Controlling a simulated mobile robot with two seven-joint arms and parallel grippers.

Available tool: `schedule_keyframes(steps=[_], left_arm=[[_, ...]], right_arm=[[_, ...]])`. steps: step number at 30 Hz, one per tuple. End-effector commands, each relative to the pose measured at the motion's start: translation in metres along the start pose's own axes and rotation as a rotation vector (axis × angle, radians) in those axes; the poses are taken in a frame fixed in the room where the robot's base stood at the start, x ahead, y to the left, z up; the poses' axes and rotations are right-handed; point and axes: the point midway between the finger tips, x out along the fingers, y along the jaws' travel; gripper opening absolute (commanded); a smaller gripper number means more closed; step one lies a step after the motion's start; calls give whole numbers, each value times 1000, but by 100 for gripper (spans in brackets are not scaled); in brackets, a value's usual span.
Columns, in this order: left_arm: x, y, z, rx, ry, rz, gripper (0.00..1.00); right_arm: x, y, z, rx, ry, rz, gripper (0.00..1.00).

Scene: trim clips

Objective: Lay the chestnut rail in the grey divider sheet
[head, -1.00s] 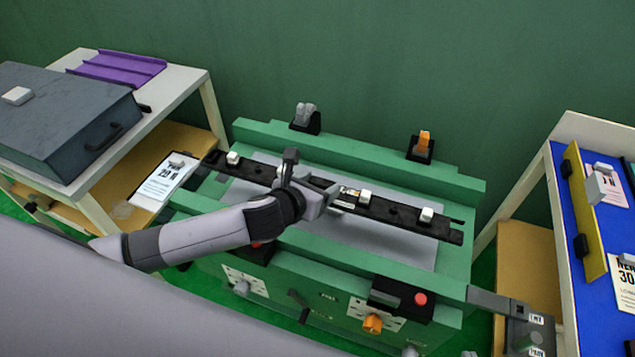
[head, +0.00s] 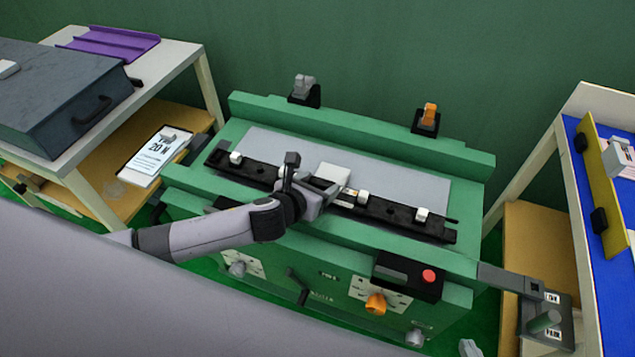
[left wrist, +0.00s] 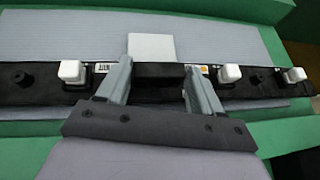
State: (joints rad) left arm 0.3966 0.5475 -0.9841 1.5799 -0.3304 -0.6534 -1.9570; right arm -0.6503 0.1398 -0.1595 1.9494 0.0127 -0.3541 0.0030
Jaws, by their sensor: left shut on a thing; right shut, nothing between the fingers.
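No chestnut-coloured rail shows; the rail in my grip is a long black rail (head: 385,211) with several white blocks along it. It also shows in the left wrist view (left wrist: 45,88). My left gripper (head: 322,192) is shut on its middle, with both fingers (left wrist: 158,82) down at the rail. A flat grey sheet (head: 400,182) lies on the green bench. The rail runs lengthwise over the sheet's near part; whether it touches is unclear. A white square (left wrist: 152,47) lies on the sheet just beyond the rail. My right gripper is not in view.
The green bench (head: 350,143) has a raised back ledge with a grey clip (head: 303,87) and an orange clip (head: 430,116). A red button (head: 429,276) is on its front. Left is a table with a dark case (head: 60,100) and purple tray (head: 110,42); right, a blue-topped table (head: 600,290).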

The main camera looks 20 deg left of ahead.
Motion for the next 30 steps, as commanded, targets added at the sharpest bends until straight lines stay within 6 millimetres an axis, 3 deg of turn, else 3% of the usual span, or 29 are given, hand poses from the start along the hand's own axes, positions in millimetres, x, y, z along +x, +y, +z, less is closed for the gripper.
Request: schedule_keyframes(steps=[8,9,11,22,30], left_arm=[[0,0,1,0,-3,-1,24],[0,0,1,0,-3,-1,76],[0,0,1,0,-3,-1,95],[-3,0,-1,0,1,0,96],[-34,0,0,1,1,-2,96]], right_arm=[[0,0,0,0,0,0,0],[0,0,0,0,0,0,0],[0,0,0,0,1,0,0],[0,0,-1,0,1,0,0],[-4,0,-6,0,1,0,0]])
